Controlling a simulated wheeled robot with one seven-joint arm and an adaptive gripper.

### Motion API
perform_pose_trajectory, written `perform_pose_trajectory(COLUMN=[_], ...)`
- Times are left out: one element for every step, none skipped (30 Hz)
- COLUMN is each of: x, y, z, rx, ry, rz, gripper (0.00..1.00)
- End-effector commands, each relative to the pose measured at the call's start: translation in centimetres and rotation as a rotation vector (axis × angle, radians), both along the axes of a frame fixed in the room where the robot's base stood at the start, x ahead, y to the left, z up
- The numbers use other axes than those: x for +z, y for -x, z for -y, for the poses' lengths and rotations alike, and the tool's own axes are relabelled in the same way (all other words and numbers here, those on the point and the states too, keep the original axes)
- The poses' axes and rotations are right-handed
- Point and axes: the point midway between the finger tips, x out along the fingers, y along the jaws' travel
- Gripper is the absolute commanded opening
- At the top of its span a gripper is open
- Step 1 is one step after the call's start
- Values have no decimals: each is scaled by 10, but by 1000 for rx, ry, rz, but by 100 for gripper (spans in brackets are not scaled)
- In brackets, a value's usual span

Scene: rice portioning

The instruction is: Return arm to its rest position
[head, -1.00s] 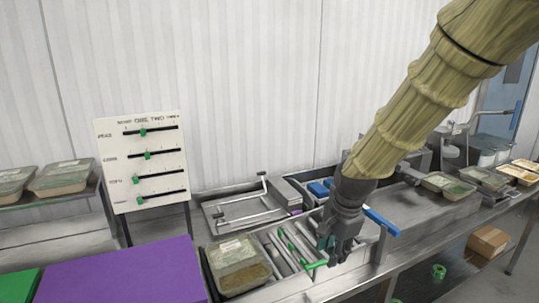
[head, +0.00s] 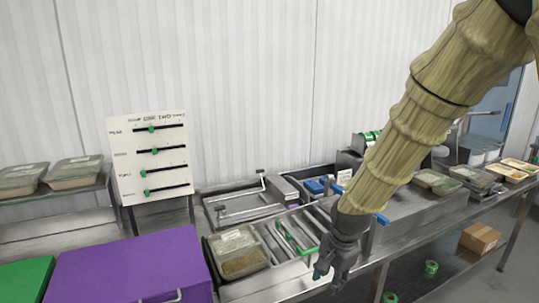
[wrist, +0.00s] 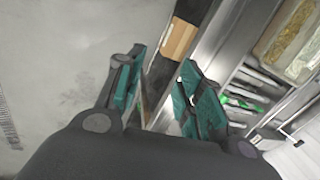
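My arm reaches in from the upper right in the head view, wrapped in a tan ribbed sleeve. My gripper (head: 332,272) hangs fingers down in front of the steel counter's near edge. In the wrist view its two teal-padded fingers (wrist: 162,92) stand apart with nothing between them. Below them I see the counter edge and the grey floor. The gripper is clear of the lidded rice tray (head: 238,252), which sits on the counter to its left.
A roller section with green-edged parts (head: 296,238) lies just behind the gripper. A purple box (head: 130,268) stands at the left, below a white slider board (head: 150,158). More filled trays (head: 438,182) sit along the right counter. A cardboard box (head: 480,238) is lower right.

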Motion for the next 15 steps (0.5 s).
perform_pose_trajectory(x=[-13, -21, -32, -40, -51, -65, -76, -88, -104, -116, -127, -142, -153, -164, -178], y=[4, 6, 9, 11, 15, 19, 23, 28, 34, 39, 44, 51, 57, 63, 71], z=[1, 2, 3, 4, 4, 6, 7, 8, 10, 11, 13, 14, 16, 17, 18], rx=[16, 26, 42, 55, 71, 92, 110, 128, 154, 174, 194, 220, 241, 261, 287], ry=[1, 3, 3, 4, 6, 8, 10, 11, 15, 17, 20, 23, 25, 28, 32], rz=[-6, -7, -10, -11, -14, -15, -18, -19, -22, -23, -24, -25, -28, -28, -30], gripper=[37, 37, 37, 37, 37, 37, 37, 37, 37, 37, 37, 37, 37, 37, 37])
